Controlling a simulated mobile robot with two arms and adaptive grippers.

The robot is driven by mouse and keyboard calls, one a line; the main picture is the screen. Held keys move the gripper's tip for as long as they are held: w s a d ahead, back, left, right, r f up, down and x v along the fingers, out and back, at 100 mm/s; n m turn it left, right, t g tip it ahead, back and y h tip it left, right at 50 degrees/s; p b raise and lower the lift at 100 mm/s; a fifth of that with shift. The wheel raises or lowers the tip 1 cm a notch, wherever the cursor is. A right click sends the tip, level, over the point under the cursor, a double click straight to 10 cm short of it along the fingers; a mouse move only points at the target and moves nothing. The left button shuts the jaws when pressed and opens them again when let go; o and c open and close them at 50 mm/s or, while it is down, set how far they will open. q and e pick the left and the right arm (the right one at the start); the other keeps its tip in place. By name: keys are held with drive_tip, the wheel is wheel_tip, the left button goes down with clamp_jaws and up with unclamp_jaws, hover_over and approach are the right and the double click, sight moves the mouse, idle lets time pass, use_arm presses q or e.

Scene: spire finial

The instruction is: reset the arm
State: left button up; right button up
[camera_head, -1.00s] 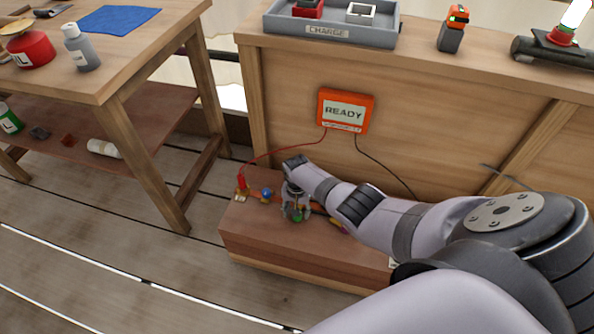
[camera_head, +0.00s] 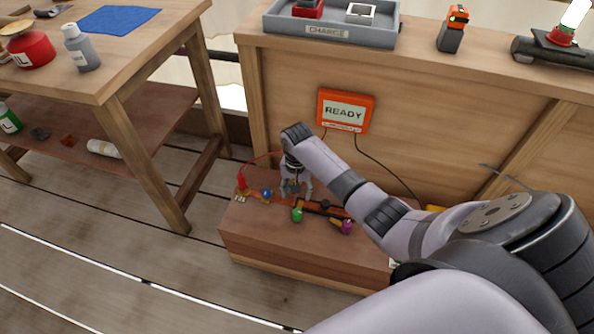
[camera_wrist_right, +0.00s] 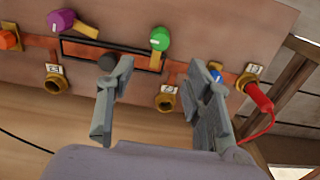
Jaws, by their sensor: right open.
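My right arm reaches in from the right in the head view. Its gripper (camera_head: 296,188) points down above the wooden box (camera_head: 290,238), with fingers spread. In the right wrist view the gripper (camera_wrist_right: 165,80) is open and nothing is held between its fingers. Beyond the fingers are a green knob (camera_wrist_right: 160,39), a purple knob (camera_wrist_right: 62,21) and a dark slot (camera_wrist_right: 83,48) on a copper strip. A blue knob (camera_wrist_right: 215,76) is partly hidden by the right finger. A red plug (camera_wrist_right: 261,97) sits at a brass socket. My left gripper is not in view.
An orange READY meter (camera_head: 343,111) on the bench front has a red and a black lead running down. A grey CHARGE tray (camera_head: 330,30) stands on the bench top. A wooden table (camera_head: 125,55) is at the left. The floor before the box is clear.

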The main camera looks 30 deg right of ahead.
idle(0.4)
